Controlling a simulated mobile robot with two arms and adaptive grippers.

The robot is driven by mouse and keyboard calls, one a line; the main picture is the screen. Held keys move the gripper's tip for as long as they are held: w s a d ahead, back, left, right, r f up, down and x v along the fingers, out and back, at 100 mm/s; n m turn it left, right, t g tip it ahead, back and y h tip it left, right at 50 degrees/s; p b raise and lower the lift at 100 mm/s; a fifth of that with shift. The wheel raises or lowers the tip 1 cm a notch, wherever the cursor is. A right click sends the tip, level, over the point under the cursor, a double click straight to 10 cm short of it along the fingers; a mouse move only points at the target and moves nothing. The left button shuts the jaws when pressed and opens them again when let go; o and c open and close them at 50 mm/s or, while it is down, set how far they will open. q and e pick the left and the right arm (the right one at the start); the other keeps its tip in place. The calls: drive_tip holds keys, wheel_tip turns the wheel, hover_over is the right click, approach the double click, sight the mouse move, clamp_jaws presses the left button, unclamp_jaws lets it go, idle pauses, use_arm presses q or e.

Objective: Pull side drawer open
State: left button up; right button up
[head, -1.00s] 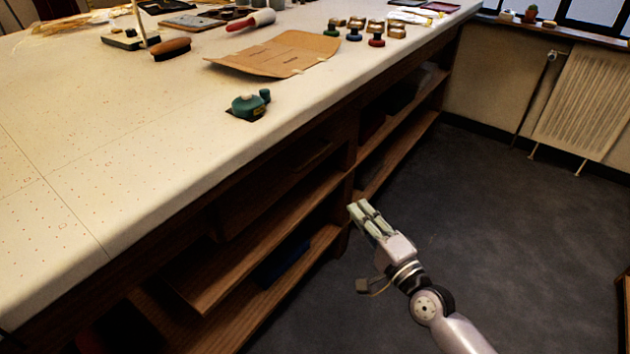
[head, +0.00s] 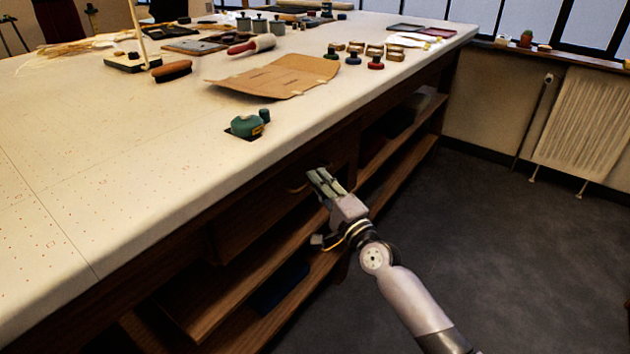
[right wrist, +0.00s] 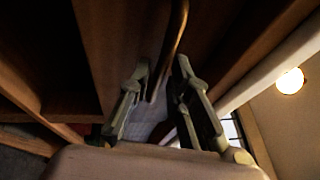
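The side drawer (head: 262,217) is a dark wooden front under the tabletop's long edge, and it looks closed. Its curved handle (head: 297,187) shows just left of my right gripper (head: 320,176) in the head view. In the right wrist view the handle (right wrist: 178,42) is a thin brown bar running down between the fingertips of my right gripper (right wrist: 163,66). The fingers are apart, with a gap around the bar in the picture. I cannot tell whether either finger touches it. My left gripper is not in view.
The pale tabletop (head: 120,150) overhangs the drawer, with a green pincushion-like object (head: 247,126) near its edge. Open wooden shelves (head: 240,275) lie below, one holding a dark blue item (head: 280,288). The grey floor (head: 480,240) to the right is clear.

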drive_tip(key=shift+x, duration=1.1)
drive_tip(key=shift+c, duration=0.5)
clamp_jaws()
drive_tip(key=shift+f, duration=0.1)
